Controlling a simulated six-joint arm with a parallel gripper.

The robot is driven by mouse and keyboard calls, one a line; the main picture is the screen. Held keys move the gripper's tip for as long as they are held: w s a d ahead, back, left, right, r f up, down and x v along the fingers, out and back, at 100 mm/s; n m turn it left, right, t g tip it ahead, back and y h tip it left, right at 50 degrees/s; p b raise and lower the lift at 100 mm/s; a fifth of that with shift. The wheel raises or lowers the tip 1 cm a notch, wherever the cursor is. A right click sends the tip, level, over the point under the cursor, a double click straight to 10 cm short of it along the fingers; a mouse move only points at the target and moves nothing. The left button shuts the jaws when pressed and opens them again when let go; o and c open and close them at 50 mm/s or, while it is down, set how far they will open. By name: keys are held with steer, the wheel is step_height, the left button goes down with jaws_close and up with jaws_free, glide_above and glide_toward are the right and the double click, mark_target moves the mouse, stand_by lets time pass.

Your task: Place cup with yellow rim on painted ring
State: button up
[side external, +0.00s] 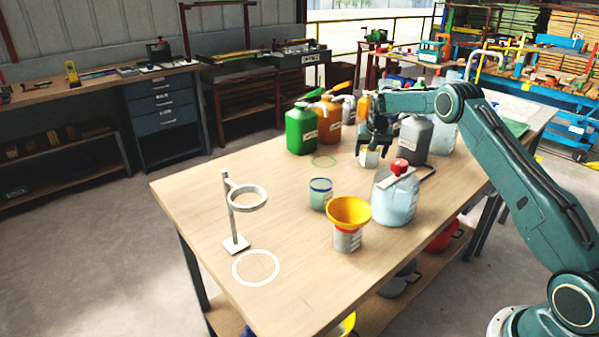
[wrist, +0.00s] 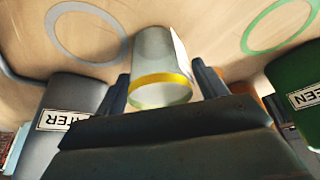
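The cup with yellow rim (wrist: 160,58) is between my gripper's fingers in the wrist view, its yellow rim (wrist: 161,79) facing my palm. It looks pale, with a white label on its right side. In the side view, the cup (side external: 369,158) is below my gripper (side external: 372,149) at the far side of the table. Finger contact is not clear, nor whether the cup rests on the table. The wrist view shows a grey painted ring (wrist: 52,31) left of the cup and a green one (wrist: 249,37) to the right. The side view shows a white ring (side external: 238,277) at the near left.
A ring stand (side external: 231,210) rises beside the white ring. A blue-rimmed cup (side external: 320,196), a yellow funnel (side external: 348,210) on a cup, and a red-capped jug (side external: 393,202) stand mid-table. Green (side external: 300,132), orange and grey (side external: 414,140) jugs are near my gripper. The table's left is mostly clear.

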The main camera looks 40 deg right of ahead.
steer(key=shift+r, duration=0.1)
steer(key=v, duration=1.2)
stand_by(0.6)
